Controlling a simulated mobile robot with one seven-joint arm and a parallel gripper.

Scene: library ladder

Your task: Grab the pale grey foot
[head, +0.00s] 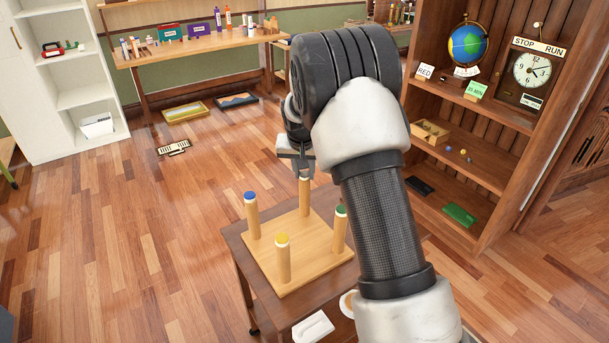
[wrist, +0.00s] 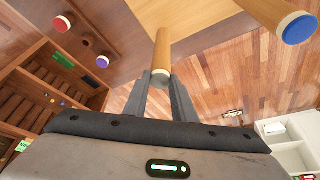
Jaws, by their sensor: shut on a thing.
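A square wooden board (head: 275,268) lies on a dark wooden table with upright legs, like an upturned stool. The legs bear a blue foot (head: 250,196), a yellow foot (head: 282,240) and a green foot (head: 341,211). The pale grey foot (wrist: 160,77) caps the back leg (head: 304,200). My gripper (wrist: 161,80) has its two fingers on either side of that foot and is shut on it. The leg still stands on the board.
The dark table (head: 236,240) also holds a white object (head: 313,327) at its front. A bookcase (head: 487,215) stands right; open floor (head: 180,220) lies left.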

